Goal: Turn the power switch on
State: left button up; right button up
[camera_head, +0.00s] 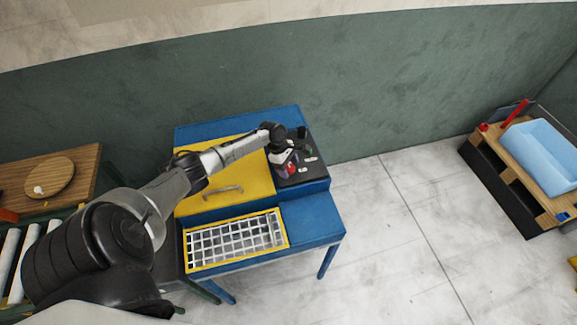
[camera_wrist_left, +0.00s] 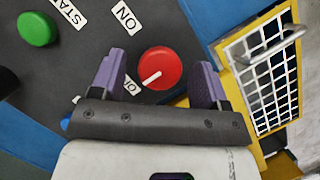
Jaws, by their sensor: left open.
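The power switch (camera_wrist_left: 160,65) is a round red knob on the dark control panel (camera_wrist_left: 85,65). Its white pointer line aims to the lower left, towards a partly hidden white label starting with "O". The "ON" label (camera_wrist_left: 126,17) sits above and left of the knob. My left gripper (camera_wrist_left: 160,72) is open, with its purple-grey fingers on either side of the knob; whether they touch it I cannot tell. My right gripper is not in view.
A green button (camera_wrist_left: 37,28) with a "START" label is on the panel. Left of the panel, in the head view, is the blue press's yellow cover (camera_head: 235,170) with a metal handle (camera_head: 222,192). A yellow-framed grid (camera_head: 236,240) lies in front. A blue bin (camera_head: 541,157) stands far right.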

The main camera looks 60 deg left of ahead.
pick_arm(q)
jog(key=c, duration=0.9)
